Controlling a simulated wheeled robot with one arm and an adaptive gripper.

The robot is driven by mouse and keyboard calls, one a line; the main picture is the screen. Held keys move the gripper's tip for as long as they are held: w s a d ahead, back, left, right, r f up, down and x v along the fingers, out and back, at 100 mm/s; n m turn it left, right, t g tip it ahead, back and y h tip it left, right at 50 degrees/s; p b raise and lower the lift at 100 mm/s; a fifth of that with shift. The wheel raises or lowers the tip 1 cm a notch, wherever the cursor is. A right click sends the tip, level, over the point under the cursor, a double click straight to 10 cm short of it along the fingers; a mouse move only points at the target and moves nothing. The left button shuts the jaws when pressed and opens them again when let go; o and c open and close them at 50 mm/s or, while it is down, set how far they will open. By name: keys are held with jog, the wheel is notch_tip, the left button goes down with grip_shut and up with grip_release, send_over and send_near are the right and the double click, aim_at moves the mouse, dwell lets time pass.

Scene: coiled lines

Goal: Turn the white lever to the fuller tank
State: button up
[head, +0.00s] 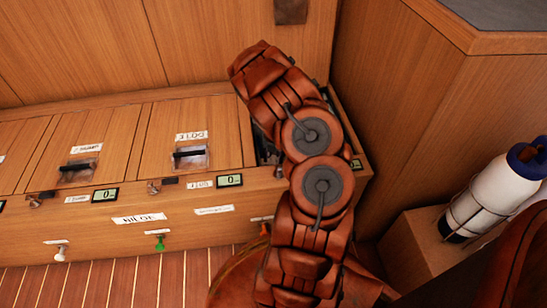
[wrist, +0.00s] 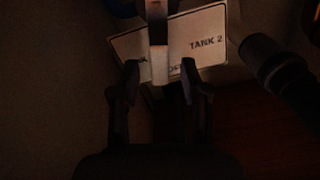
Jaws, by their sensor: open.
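The white lever (wrist: 158,62) shows in the dark wrist view, upright in the picture, in front of a label plate (wrist: 205,48). The plate reads "TANK 2" at its right; its left lettering is mostly covered, and part of a word shows below the lever. My gripper (wrist: 160,72) is open, with one finger on each side of the lever's lower end. I cannot tell whether either finger touches it. In the head view my arm covers the compartment it reaches into, so the lever and my gripper are hidden there. No tank level can be read.
A dark cylindrical fitting (wrist: 268,55) stands close to the right of my gripper. In the head view, a wooden bench (head: 110,215) carries latched lids and small displays (head: 229,180). A white bottle (head: 495,195) stands in a rack to the right, beside a tall wooden cabinet (head: 420,110).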

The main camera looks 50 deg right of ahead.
grip_shut()
dwell(0.6)
